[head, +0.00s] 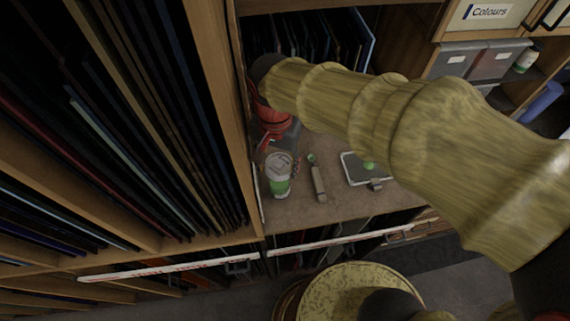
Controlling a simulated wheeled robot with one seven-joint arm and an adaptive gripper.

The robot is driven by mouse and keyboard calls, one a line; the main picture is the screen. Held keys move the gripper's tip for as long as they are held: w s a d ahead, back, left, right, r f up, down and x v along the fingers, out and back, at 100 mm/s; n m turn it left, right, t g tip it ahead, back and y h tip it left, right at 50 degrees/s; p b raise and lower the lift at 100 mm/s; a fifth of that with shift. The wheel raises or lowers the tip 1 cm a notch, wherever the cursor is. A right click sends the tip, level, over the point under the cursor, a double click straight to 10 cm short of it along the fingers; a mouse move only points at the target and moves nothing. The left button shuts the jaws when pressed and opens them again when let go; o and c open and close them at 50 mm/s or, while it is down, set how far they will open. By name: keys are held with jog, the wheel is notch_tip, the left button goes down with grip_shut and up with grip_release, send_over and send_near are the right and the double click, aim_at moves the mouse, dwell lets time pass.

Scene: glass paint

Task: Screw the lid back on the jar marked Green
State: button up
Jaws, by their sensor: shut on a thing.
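The jar (280,186), pale with a green band, stands upright on the brown worktop near the left upright. Its grey round lid (280,161) is at the top of the jar. I cannot tell whether it is threaded on or only resting there. My gripper (281,157), with red parts, reaches in from behind the jar at the end of my arm. It is shut, with its fingertips seemingly at either side of the lid. The fingers are small and partly hidden, so the exact contact is unclear. Any writing on the jar is too small to read.
A wooden-handled tool (319,182) lies right of the jar. Further right is a pale-rimmed tray (349,174) with a green patch, and a small block (376,184) at its front. A tall rack of dark sheets (150,110) closes off the left. Grey bins (495,62) stand back right.

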jog(key=shift+a+f+n, duration=0.1)
jog(key=shift+f+n, duration=0.05)
jog(key=shift+n, duration=0.65)
jog(key=n, duration=0.3)
jog(key=shift+w+d+f, duration=0.1)
jog(key=shift+d+f, duration=0.05)
jog(key=shift+d, duration=0.1)
jog(key=n, duration=0.6)
jog(key=shift+w+d+f, duration=0.1)
jog(key=shift+w+f, duration=0.05)
jog(key=shift+f, duration=0.1)
jog(key=n, duration=0.6)
jog(key=shift+w+d+f, duration=0.1)
jog(key=shift+d+f, duration=0.05)
jog(key=shift+f, duration=0.1)
jog(key=n, duration=0.5)
jog(key=shift+w+d+f, duration=0.1)
jog(key=shift+d+f, duration=0.05)
jog(key=shift+f, duration=0.1)
jog(key=shift+f+b, duration=1.35)
jog(key=shift+f, duration=0.25)
jog(key=shift+f+b, duration=0.65)
jog(key=shift+f, duration=0.25)
jog(key=m, duration=0.5)
jog(key=shift+s, duration=0.25)
